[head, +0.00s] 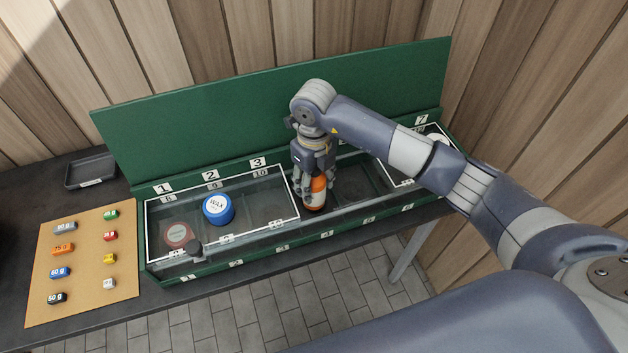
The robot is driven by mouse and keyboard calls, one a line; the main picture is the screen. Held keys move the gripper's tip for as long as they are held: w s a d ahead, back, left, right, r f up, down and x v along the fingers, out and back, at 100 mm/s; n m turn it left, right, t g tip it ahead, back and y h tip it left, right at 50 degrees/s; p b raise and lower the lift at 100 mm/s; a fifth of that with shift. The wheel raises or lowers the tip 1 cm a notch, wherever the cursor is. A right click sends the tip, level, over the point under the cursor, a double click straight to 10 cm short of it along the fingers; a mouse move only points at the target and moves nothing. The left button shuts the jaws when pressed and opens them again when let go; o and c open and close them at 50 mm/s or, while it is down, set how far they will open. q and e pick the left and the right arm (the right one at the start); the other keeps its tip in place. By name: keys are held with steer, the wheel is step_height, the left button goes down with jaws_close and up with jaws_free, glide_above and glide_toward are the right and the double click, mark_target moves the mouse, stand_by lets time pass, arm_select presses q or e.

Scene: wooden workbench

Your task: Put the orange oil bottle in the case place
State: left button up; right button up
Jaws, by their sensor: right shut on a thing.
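The orange oil bottle (317,193) is upright in the middle part of the green case (265,110), between the two clear-covered sections. My right gripper (313,187) comes down from above and is shut on the bottle. The gripper hides part of the bottle, and I cannot tell whether its base touches the case floor. The case has its green lid raised at the back and numbered places along its edges. The number behind my right arm is hidden. My left gripper is not in view.
A clear white-edged cover (272,204) lies over the left section, near a blue wax tin (217,208) and a reddish tin (177,236). A cork board (82,262) with several small weights and a dark tray (91,170) are at left. The case's right-middle floor is open.

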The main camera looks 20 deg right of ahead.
steer(key=shift+f, duration=0.15)
steer(key=o, duration=1)
steer(key=shift+r, duration=0.35)
step_height(320, 180, up, 11)
steer(key=b, duration=0.2)
steer(key=shift+f+b, duration=0.2)
steer(key=shift+b, duration=0.15)
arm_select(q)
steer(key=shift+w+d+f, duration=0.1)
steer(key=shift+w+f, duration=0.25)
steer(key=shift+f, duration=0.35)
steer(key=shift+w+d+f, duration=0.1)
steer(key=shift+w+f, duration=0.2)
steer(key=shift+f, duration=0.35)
arm_select(e)
steer(key=shift+r, duration=0.55)
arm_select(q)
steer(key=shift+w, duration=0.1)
